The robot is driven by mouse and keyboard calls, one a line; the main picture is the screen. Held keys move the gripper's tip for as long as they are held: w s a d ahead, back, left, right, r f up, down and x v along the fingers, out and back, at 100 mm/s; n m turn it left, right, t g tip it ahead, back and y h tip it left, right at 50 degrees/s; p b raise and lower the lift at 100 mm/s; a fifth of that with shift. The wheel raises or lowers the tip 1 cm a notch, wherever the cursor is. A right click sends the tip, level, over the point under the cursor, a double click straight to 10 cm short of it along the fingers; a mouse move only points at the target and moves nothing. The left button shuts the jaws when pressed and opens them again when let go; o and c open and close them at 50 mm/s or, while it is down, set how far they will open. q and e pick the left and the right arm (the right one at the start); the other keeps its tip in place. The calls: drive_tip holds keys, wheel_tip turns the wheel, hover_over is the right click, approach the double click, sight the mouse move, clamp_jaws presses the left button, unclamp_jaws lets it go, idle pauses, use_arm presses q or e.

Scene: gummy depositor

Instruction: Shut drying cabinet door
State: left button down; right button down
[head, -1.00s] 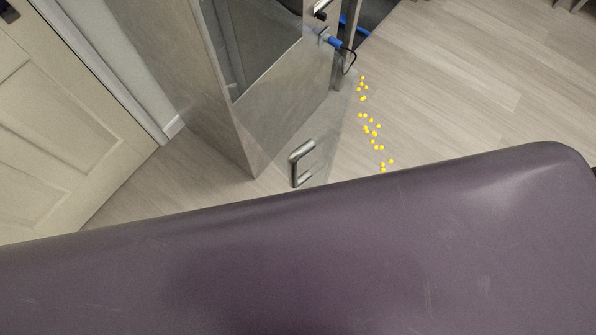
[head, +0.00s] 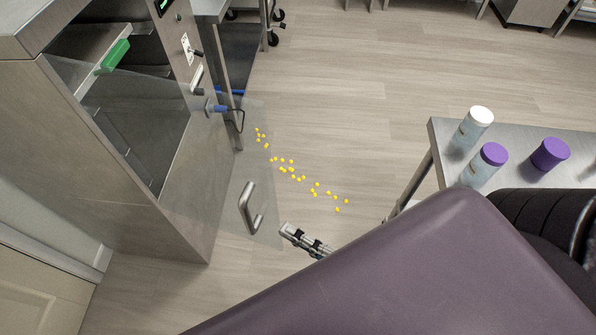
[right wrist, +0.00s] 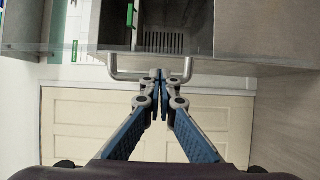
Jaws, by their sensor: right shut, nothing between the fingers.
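The drying cabinet (head: 130,215) is a metal box at the left of the head view, with its dark inside showing. Its clear door (head: 232,185) stands open, swung out over the floor, with a silver U-shaped handle (head: 247,208). My right gripper (head: 303,240) is shut and empty, just right of the handle and apart from it in the head view. In the right wrist view the shut fingertips (right wrist: 160,76) overlap the middle of the handle (right wrist: 128,75); I cannot tell whether they touch. The cabinet's opening shows beyond. My left gripper is not in view.
Several yellow gummies (head: 290,170) are strewn on the floor right of the door. A metal table (head: 445,150) at the right bears a white-lidded jar (head: 474,125) and purple-lidded containers (head: 549,154). A panelled door (head: 40,305) is at lower left.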

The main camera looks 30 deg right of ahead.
sight(266, 218)
drive_tip(key=shift+p+x, duration=0.65)
drive_tip(key=shift+x, duration=2.7)
drive_tip(key=shift+a, duration=0.1)
